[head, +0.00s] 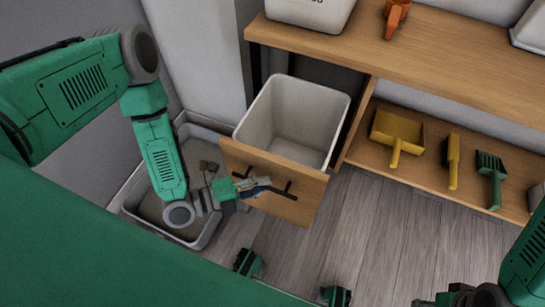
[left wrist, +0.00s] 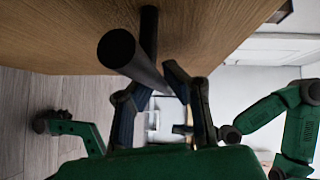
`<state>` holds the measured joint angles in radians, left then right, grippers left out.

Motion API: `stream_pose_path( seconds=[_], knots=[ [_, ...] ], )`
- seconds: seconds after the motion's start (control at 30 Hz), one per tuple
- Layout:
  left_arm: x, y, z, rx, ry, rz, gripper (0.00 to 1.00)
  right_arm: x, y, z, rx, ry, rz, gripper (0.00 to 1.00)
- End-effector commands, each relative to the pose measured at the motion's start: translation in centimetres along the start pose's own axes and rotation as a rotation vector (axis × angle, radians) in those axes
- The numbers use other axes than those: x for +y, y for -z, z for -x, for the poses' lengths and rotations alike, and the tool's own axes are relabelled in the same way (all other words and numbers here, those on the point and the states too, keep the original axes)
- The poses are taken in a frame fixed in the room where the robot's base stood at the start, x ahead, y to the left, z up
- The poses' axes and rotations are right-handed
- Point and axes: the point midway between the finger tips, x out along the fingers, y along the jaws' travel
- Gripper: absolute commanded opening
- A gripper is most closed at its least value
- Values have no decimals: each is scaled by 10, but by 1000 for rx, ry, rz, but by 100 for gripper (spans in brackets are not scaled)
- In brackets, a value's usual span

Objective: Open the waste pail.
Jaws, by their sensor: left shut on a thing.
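The waste pail (head: 262,118) is a white bin behind a wooden front panel (head: 312,198). It stands pulled out from under the counter, and its empty-looking inside shows from above. A black bar handle (head: 287,188) runs across the panel; its dark bar also shows in the left wrist view (left wrist: 134,58). My left gripper (head: 262,187) is shut on the handle, its fingers (left wrist: 165,105) on either side of the bar. My right gripper (head: 440,300) is partly in view at the bottom right, away from the pail; its finger state is unclear.
A grey tray (head: 205,235) lies on the floor left of the pail. A wooden counter (head: 440,55) and lower shelf (head: 420,180) are at right, with a yellow dustpan (head: 397,132), yellow brush (head: 453,160) and green tool (head: 491,175). Floor (head: 365,225) before the shelf is clear.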

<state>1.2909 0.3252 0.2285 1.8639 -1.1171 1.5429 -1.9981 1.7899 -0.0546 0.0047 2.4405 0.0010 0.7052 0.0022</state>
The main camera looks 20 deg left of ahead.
Motion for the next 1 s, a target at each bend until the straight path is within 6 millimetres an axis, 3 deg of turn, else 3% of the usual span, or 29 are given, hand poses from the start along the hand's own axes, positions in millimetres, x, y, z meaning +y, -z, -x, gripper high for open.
stream_pose_path(
  seconds=[0.2, 0.67, 0.7, 0.73, 1.0],
  knots=[
    [7, 18, 19, 1, -8, 1, 0, 0, 0, 11, -1, 0, 0, 40],
    [9, 22, 22, 0, -7, -1, 0, 0, 0, 12, -1, 0, 0, 40],
    [9, 21, 22, 0, -7, -1, 18, 0, 0, 12, -1, 0, 0, 40],
    [9, 22, 22, 0, -7, -1, 28, 0, 0, 12, -1, 0, 0, 40],
    [8, 22, 22, 0, -2, -1, 31, 0, 0, 12, -1, 0, 0, 40]
  ],
)
